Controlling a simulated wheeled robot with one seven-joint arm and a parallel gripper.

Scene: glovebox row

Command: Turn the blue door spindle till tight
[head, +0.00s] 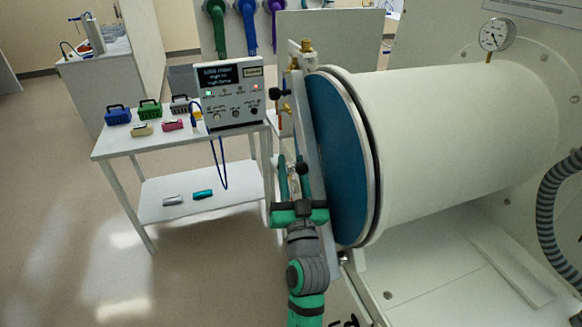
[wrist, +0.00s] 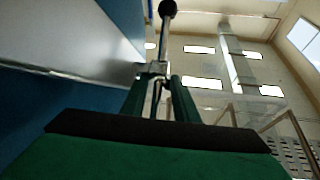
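The blue round door (head: 335,155) closes the left end of a white cylinder, with a pale metal bar (head: 310,150) standing across it. Small handles with dark knobs and a blue part (head: 273,93) show by the bar's upper left; I cannot tell for sure which is the spindle. My gripper (head: 292,160) points upward beside the bar, below these handles. In the wrist view its two green fingers (wrist: 160,85) stand apart. A thin metal rod with a black ball knob (wrist: 168,8) shows between and beyond them; contact is unclear.
A white trolley (head: 150,150) stands left, with a control box (head: 232,95), small coloured cases and a hanging blue cable. The white cylinder (head: 450,130) fills the right, below a pressure gauge (head: 497,34). The floor (head: 60,240) at left is clear.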

